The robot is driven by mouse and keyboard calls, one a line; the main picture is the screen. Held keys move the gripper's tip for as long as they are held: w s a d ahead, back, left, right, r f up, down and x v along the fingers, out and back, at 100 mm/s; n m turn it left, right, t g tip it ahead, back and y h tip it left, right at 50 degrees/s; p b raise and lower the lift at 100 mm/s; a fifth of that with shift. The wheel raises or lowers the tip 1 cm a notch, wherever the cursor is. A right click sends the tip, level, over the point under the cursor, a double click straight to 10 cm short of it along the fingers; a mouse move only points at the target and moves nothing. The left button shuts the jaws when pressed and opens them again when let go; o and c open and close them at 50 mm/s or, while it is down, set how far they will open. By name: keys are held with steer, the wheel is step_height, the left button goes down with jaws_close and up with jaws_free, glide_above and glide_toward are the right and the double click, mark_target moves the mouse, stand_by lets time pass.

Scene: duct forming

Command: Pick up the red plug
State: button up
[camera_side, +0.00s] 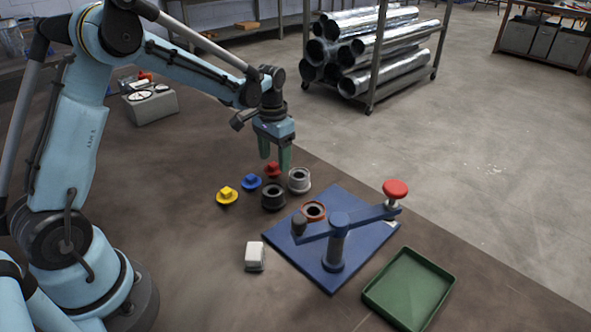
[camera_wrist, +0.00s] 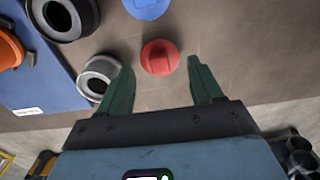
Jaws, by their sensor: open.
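The red plug (camera_side: 272,170) stands on the brown table, beyond the blue plug in the side view. In the wrist view the red plug (camera_wrist: 160,57) is a round disc with a raised grip bar, lying between and a little past the fingertips. My gripper (camera_side: 274,158) hangs above and close to it, with green fingers pointing down. In the wrist view my gripper (camera_wrist: 160,75) is open, with nothing between its fingers. From these views I cannot tell the exact height gap.
A blue plug (camera_side: 251,182) and yellow plug (camera_side: 227,196) stand left of the red one. A grey ring (camera_side: 299,180) and dark ring (camera_side: 273,197) are close by. A blue press base (camera_side: 305,262), a white block (camera_side: 254,257) and a green tray (camera_side: 408,290) lie nearer.

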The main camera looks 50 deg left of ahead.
steer(key=shift+f, duration=1.4)
steer(key=shift+c, duration=0.4)
steer(key=c, duration=0.7)
steer(key=shift+r, duration=0.1)
steer(key=shift+c, duration=0.2)
